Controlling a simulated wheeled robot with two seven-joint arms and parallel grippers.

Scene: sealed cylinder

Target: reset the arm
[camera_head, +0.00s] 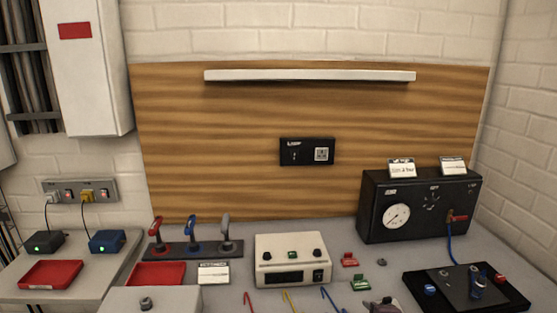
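Neither of my grippers nor my arms shows in the head view. A black box with a round white gauge (397,216) stands behind that plate. A blue hose (451,243) runs down from the red-handled valve (457,217) on the box toward the plate. A grey and pinkish object (384,305) is cut off by the bottom edge, and I cannot tell what it is.
A cream control box (292,260) stands mid-bench. Left of it are a rack with red, blue and grey handles (192,250) and red trays (51,274). Red, yellow and blue hooked leads (291,301) lie in front. A white shelf (310,76) juts from the wooden wall panel.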

